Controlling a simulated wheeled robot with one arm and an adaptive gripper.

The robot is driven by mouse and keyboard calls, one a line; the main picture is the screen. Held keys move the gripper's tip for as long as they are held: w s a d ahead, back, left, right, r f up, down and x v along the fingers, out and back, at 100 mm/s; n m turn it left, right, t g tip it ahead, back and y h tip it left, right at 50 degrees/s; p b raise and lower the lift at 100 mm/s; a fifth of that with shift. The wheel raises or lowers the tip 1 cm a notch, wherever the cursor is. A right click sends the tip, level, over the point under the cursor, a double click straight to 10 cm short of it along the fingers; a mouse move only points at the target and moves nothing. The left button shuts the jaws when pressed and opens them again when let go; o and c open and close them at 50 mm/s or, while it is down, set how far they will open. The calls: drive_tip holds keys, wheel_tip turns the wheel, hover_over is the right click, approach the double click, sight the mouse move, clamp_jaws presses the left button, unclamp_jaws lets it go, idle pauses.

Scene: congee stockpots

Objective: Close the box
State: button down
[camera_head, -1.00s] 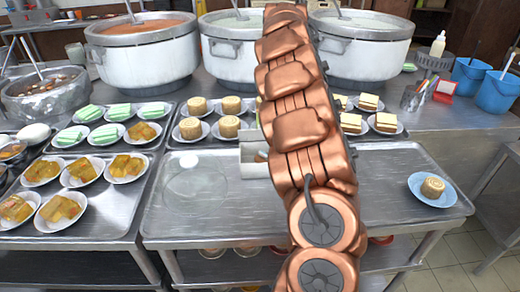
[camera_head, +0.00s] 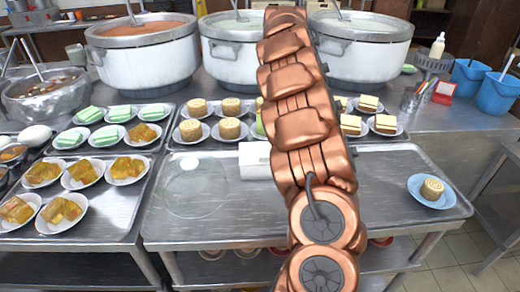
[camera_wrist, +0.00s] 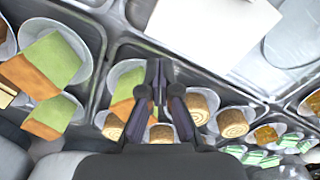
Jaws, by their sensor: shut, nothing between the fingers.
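The white box (camera_head: 254,161) stands on the metal table just left of my arm in the head view, partly hidden behind it. Its visible top is a plain white face with no opening showing. In the wrist view a flat white panel of the box (camera_wrist: 215,25) fills the upper middle, cut by the frame edge. My gripper (camera_wrist: 158,75) is shut and empty, its fingertips together above the tray of rolls and apart from the panel. In the head view my gripper is hidden behind my arm.
A clear round lid or plate (camera_head: 196,188) lies left of the box. A blue plate with a roll (camera_head: 433,192) sits at the right. Plates of food on trays and large stockpots (camera_head: 145,60) line the back. The table right of my arm is mostly clear.

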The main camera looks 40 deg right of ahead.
drive_tip(key=shift+w+d+p, duration=1.1)
drive_tip(key=shift+w+p, duration=0.1)
drive_tip(key=shift+w, duration=0.05)
wheel_tip(320, 180, up, 8)
drive_tip(key=p, duration=0.3)
drive_tip(key=shift+p, duration=0.35)
drive_tip(key=shift+a, duration=0.1)
idle(0.5)
